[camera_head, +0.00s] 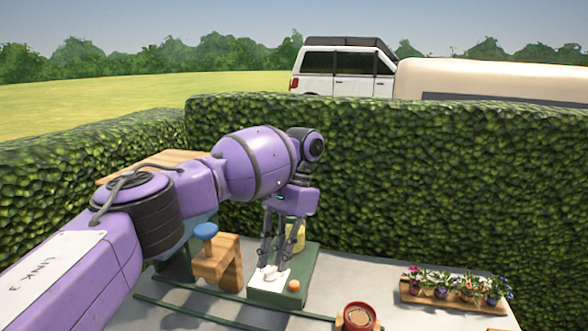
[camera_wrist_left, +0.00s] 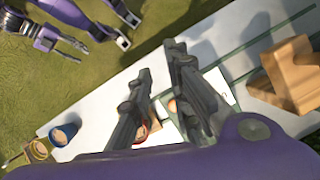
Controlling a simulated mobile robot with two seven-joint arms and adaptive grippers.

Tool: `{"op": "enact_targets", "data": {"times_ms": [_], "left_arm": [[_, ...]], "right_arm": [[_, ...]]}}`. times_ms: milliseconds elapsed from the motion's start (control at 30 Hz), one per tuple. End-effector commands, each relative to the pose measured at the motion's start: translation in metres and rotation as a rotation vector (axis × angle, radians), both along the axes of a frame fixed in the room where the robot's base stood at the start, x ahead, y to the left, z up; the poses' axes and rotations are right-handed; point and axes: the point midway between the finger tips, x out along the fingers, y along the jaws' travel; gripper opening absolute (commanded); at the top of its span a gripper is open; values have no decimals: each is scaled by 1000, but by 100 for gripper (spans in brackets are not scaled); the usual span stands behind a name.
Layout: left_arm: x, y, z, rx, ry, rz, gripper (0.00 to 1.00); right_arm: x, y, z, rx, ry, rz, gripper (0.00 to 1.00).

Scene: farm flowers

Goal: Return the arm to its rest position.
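My left arm reaches in from the left in the head view. My left gripper (camera_head: 273,262) points down over a green stand (camera_head: 300,262). Its two fingers are apart, with nothing seen held between them. A small white piece (camera_head: 268,275) and an orange knob (camera_head: 293,286) are on the stand near the fingertips. In the left wrist view the gripper (camera_wrist_left: 158,62) also has its fingers apart.
A wooden block shape (camera_head: 222,262) with a blue round top (camera_head: 206,231) stands left of the gripper. A red-rimmed pot (camera_head: 357,316) is at the front. A wooden tray of flowers (camera_head: 450,301) is at right. A tall hedge (camera_head: 400,180) closes the back. Grey tabletop between pot and hedge is clear.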

Motion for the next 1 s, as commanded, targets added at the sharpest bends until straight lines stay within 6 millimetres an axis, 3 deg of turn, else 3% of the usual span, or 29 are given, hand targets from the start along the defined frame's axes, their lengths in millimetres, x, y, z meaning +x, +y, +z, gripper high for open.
{"op": "enact_targets", "data": {"times_ms": [33,100,367,600,700,867,1000], "left_arm": [[0,0,1,0,-1,0,17],[-11,-3,-33,-10,23,-36,17],[-57,-19,-134,-80,65,-150,17],[-132,-45,-235,-246,59,-234,17],[-166,-56,-268,-336,28,-232,17],[-212,-64,-301,-464,-53,-169,17],[-244,-55,-318,-536,-150,-60,17]], "right_arm": [[10,1,5,1,-18,4,40],[14,2,7,2,-27,5,40],[11,2,6,2,-21,3,40],[14,3,8,4,-27,3,40],[10,2,6,3,-20,0,40],[7,2,4,3,-15,0,40],[9,2,5,3,-17,0,40]]}}
